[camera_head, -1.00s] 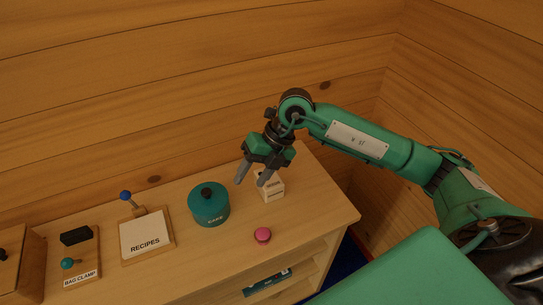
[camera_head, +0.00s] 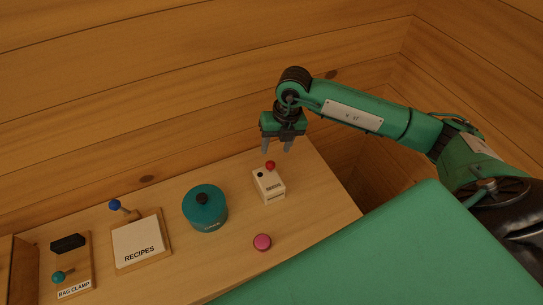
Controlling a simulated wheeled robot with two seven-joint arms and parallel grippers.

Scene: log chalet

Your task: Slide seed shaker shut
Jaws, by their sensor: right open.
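The seed shaker (camera_head: 269,187) is a small cream box with a dark label on its front, standing on the wooden cabinet top. A red knob (camera_head: 270,165) shows at its back top edge, and a dark round spot (camera_head: 261,174) shows on its top. I cannot tell from here how far its slide is open. My right gripper (camera_head: 277,147) is open and empty, fingers pointing down, above and behind the shaker and apart from it. My left gripper is not in view.
A teal lidded pot (camera_head: 205,213) stands left of the shaker. A pink round object (camera_head: 262,242) lies in front. Further left are a recipes board (camera_head: 139,243) and a bag clamp board (camera_head: 73,262). The cabinet top (camera_head: 320,205) right of the shaker is clear. Log walls stand behind.

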